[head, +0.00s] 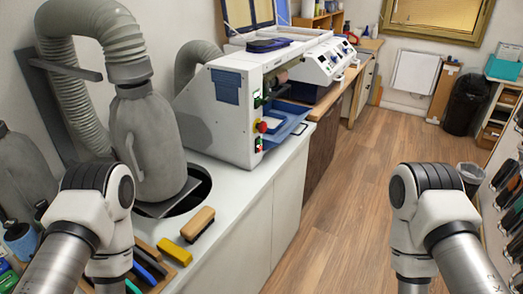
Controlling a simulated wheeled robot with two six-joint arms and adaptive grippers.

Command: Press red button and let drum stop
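The red button (262,127) is a small round knob on the front end of a white machine (222,112) on the counter, in the middle of the head view. It appears to sit on a yellow base. A small pinkish-brown cylinder (282,77), possibly the drum, shows at the machine's opening; I cannot tell whether it turns. My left arm is at the lower left and my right arm at the lower right, both well apart from the button. Both arms run down toward the bottom edge, and neither gripper's fingers show.
A grey hose (88,20) and grey bag-like body (147,135) stand left of the machine. A blue tray (286,128) juts out beside the button.

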